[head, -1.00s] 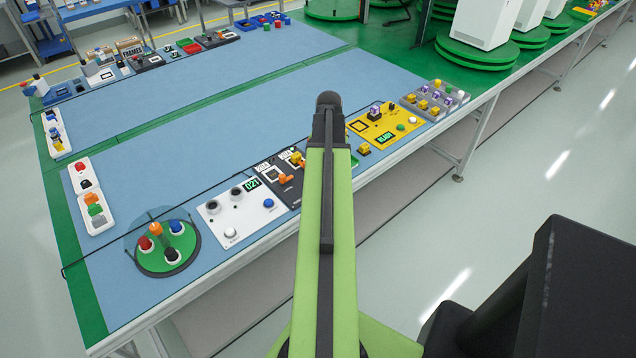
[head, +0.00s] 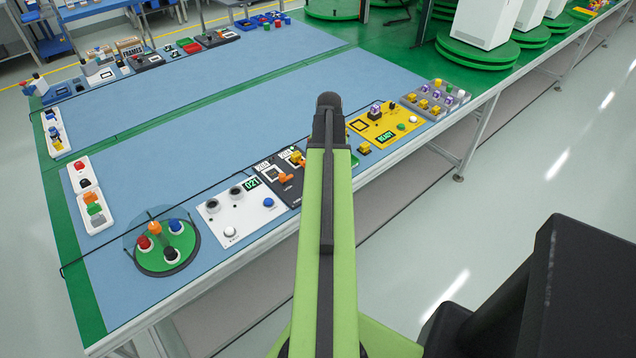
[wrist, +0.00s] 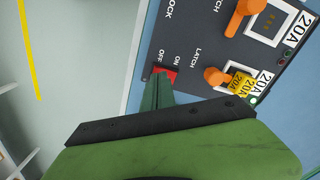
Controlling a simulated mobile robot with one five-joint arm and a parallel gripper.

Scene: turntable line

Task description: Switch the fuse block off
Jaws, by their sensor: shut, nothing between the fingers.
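The fuse block (wrist: 222,50) is a dark panel with orange levers, 20A labels and the word LATCH in the wrist view. A red switch (wrist: 172,72) sits near its edge beside the words ON and OFF. My gripper (wrist: 158,78) is shut and empty, with its green fingertips at the red switch by the OFF end. I cannot tell whether they press on it. The fingers hide part of the switch, so its position is unclear. In the head view the fuse block (head: 270,172) is partly hidden behind my arm.
A white panel with a display (head: 240,208) stands left of the fuse block, and a round green turntable (head: 186,262) with coloured knobs is farther left. A yellow panel (head: 386,134) is on the right. The blue bench top (head: 200,135) behind is mostly clear.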

